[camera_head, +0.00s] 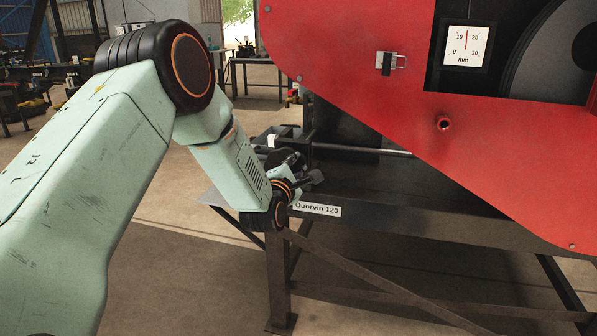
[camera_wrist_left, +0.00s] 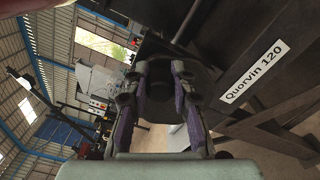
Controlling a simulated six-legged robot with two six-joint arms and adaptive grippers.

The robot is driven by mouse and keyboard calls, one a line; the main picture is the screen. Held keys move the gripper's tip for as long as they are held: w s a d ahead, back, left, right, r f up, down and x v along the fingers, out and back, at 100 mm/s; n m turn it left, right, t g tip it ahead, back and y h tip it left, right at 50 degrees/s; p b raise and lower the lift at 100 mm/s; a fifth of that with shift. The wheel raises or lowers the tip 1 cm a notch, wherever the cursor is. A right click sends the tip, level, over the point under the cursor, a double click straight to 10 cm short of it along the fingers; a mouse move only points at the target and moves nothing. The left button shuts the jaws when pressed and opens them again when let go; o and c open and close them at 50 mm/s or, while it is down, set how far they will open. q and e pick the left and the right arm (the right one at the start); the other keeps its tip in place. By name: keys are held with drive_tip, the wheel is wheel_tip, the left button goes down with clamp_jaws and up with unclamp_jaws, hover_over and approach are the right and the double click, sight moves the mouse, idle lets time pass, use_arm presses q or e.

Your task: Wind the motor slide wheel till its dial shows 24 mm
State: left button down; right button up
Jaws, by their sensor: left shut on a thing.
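My left gripper (camera_head: 301,178) is at the end of the machine's frame, beside the dark motor slide wheel (camera_head: 285,158), which my wrist partly hides. In the left wrist view my left gripper's two fingers (camera_wrist_left: 160,92) are shut on a dark round part of the wheel (camera_wrist_left: 159,82) between them. The wheel's full outline is hard to make out. My right gripper is not in view.
The red guard (camera_head: 400,90) fills the upper right. A steel rod (camera_head: 365,150) runs from the wheel area under it. The dark frame (camera_head: 420,228) with the "Quorvin 120" label (camera_head: 316,209) stands below. Open floor (camera_head: 170,280) lies to the left; benches stand behind.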

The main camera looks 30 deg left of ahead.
use_arm(q)
drive_tip(key=shift+a+r+n, duration=0.1)
drive_tip(key=shift+a+n, duration=0.1)
drive_tip(key=shift+n, duration=0.2)
drive_tip(key=c, duration=1.1)
unclamp_jaws()
drive_tip(key=shift+s, duration=0.15)
drive_tip(key=v, duration=1.2)
drive_tip(key=shift+d, duration=0.1)
